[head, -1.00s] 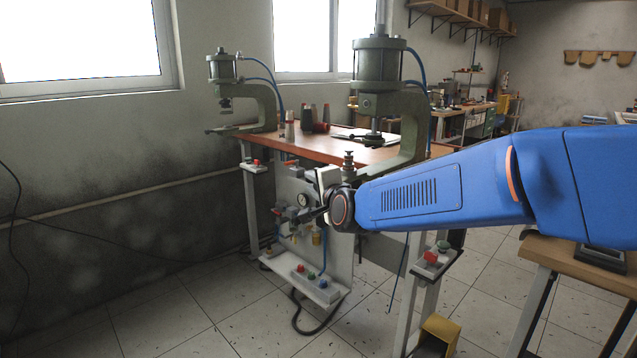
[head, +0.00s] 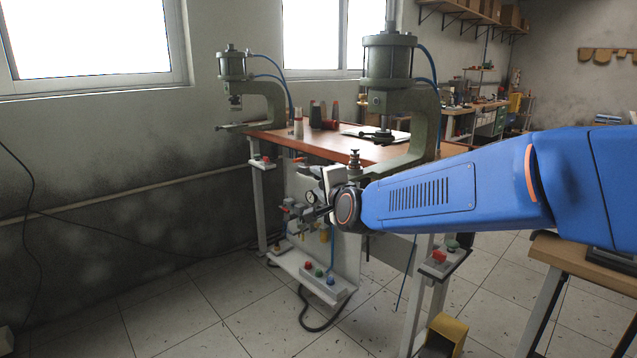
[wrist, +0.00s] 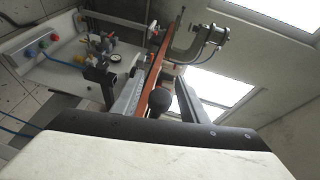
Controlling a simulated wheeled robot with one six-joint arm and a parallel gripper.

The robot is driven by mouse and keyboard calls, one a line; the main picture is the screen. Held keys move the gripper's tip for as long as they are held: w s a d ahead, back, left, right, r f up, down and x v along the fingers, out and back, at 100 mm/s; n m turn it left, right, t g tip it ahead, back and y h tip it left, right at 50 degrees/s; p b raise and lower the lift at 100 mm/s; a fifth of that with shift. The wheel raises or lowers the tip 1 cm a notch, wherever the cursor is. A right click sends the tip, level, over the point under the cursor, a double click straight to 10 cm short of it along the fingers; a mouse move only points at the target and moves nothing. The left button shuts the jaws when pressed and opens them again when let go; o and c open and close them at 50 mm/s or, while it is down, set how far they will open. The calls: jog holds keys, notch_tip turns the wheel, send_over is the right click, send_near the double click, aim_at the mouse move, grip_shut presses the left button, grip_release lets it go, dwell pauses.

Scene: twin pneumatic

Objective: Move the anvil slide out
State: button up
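The near green press (head: 388,62) stands at the table's right end. Its lower arm (head: 405,165) reaches left, with a stepped metal post (head: 354,160) at its tip. A dark flat piece (head: 376,135) shows under its ram. I cannot tell which part is the anvil slide. The far press (head: 233,66) stands at the table's left end and also shows in the wrist view (wrist: 187,47). My gripper (wrist: 145,88) has its two dark fingers wide apart with nothing held. In the head view it is mostly hidden behind my wrist, in front of the table and below the post.
The red-brown table (head: 322,145) holds spools (head: 332,122) and papers. A white panel with a gauge (head: 311,197) and a button box (head: 318,277) are below. A red and green button box (head: 445,258) is at right. A wooden table (head: 590,262) stands at lower right.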

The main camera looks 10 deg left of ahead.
jog(key=v, duration=1.7)
jog(key=s+d+f+n+g+h, duration=0.2)
jog(key=s+d+f+n+g, duration=0.25)
jog(key=d, duration=0.55)
jog(key=s+d+f+n+g+h, duration=0.1)
jog(key=s+d+f+n+h, duration=0.15)
jog(key=s+d+f, duration=0.4)
jog(key=s+d+f+n+g+h, duration=0.1)
jog(key=s+d+f+n+g, duration=0.1)
jog(key=s+d+f, duration=0.2)
jog(key=s+d+f+n+g+h, duration=0.2)
jog(key=s+d+f, duration=0.3)
jog(key=s+d, duration=0.4)
jog(key=d, duration=0.4)
jog(key=shift+s+d, duration=0.2)
jog(key=shift+s, duration=0.05)
